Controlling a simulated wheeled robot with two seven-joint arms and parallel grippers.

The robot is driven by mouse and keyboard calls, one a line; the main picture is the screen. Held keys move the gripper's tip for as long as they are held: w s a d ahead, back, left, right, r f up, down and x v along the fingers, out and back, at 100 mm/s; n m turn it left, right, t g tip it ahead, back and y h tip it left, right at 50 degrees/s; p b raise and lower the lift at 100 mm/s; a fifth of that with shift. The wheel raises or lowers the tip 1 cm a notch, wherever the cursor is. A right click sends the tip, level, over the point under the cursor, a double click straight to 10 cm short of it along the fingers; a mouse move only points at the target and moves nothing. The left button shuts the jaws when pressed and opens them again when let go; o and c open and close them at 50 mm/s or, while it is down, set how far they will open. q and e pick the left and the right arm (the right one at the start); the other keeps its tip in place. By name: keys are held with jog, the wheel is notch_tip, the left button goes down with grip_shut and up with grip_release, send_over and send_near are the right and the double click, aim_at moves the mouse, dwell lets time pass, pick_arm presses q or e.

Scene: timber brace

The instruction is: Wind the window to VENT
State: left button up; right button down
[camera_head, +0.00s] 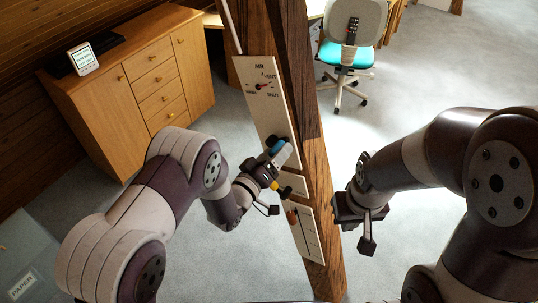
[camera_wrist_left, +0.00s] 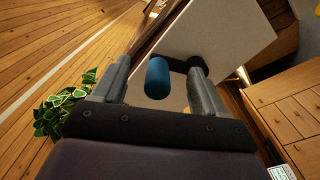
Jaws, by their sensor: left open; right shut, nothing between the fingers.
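A pale panel (camera_head: 258,105) marked AIR is fixed to a timber post. Its dial (camera_head: 263,86) has a VENT mark at the upper right and SHUT at the lower right; the small pointer's exact reading is unclear. Below the dial is a crank with a blue handle (camera_head: 279,147), partly hidden by my left gripper (camera_head: 274,165). In the left wrist view the blue handle (camera_wrist_left: 158,78) stands between the open fingers, with a gap on both sides. My right gripper (camera_head: 366,222) is shut and empty, right of the post.
The timber post (camera_head: 321,190) stands between my two arms. A lower panel on it carries an orange knob (camera_head: 292,217). A wooden cabinet (camera_head: 130,90) is at the back left, and an office chair (camera_head: 348,55) is behind the post. Grey floor lies clear between them.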

pick_arm(q)
jog(key=p+v, duration=0.1)
jog(key=v, duration=0.5)
dwell(0.5)
jog(key=s+a+f+m+g+y+b, duration=0.1)
jog(key=s+a+f+m+g+y, duration=0.1)
jog(key=s+a+f+g+y, duration=0.3)
jog(key=s+a+f+m+g+y+b, duration=0.1)
jog(key=a+f+g+y, duration=0.2)
jog(key=f, duration=0.5)
jog(key=s+a+r+n+g+y+b, duration=0.1)
jog(key=s+a+r+g+b, duration=0.4)
jog(key=s+a, duration=0.5)
jog(key=shift+s+a+r+y+b, duration=0.45)
jog(key=shift+r+y+b, duration=0.55)
jog(key=shift+b, duration=0.8)
